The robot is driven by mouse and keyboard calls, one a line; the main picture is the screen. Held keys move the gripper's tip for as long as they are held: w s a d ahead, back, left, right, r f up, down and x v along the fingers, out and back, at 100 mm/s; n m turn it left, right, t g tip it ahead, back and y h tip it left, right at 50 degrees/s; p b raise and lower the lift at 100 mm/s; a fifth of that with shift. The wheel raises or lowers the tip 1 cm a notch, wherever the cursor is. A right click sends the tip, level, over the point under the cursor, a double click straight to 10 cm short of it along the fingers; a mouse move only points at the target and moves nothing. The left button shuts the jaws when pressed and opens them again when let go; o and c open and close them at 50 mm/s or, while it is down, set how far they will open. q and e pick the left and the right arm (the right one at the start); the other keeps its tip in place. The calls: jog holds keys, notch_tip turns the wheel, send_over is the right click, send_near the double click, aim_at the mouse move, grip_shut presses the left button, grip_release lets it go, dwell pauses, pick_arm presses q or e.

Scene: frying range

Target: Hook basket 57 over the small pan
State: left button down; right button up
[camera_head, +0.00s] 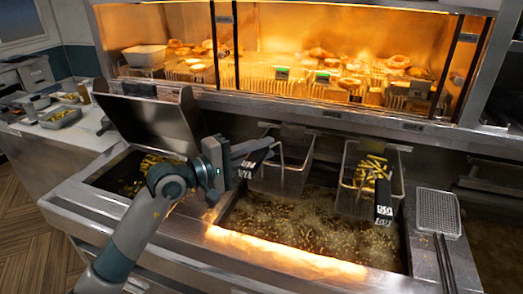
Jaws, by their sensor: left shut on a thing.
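My right gripper is out of view.
A raised metal lid (155,118) stands behind the small pan. A flat mesh skimmer (438,212) lies on the right ledge. A lit warming cabinet (300,70) with food spans the back. A side counter (45,145) holds trays.

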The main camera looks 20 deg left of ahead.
pick_arm(q)
jog(key=shift+f, duration=0.2)
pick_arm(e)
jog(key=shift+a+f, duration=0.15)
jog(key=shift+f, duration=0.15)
pick_arm(q)
jog(key=c, duration=1.5)
grip_release()
jog(key=shift+c, duration=0.2)
jog(key=shift+s+b, duration=0.1)
jog(key=shift+b, duration=0.2)
jog(key=shift+s+a+f+b, duration=0.1)
jog(key=shift+s+a+b, duration=0.2)
jog(key=shift+s+a, duration=0.1)
jog(key=b+v, duration=0.7)
jog(key=v, duration=0.9)
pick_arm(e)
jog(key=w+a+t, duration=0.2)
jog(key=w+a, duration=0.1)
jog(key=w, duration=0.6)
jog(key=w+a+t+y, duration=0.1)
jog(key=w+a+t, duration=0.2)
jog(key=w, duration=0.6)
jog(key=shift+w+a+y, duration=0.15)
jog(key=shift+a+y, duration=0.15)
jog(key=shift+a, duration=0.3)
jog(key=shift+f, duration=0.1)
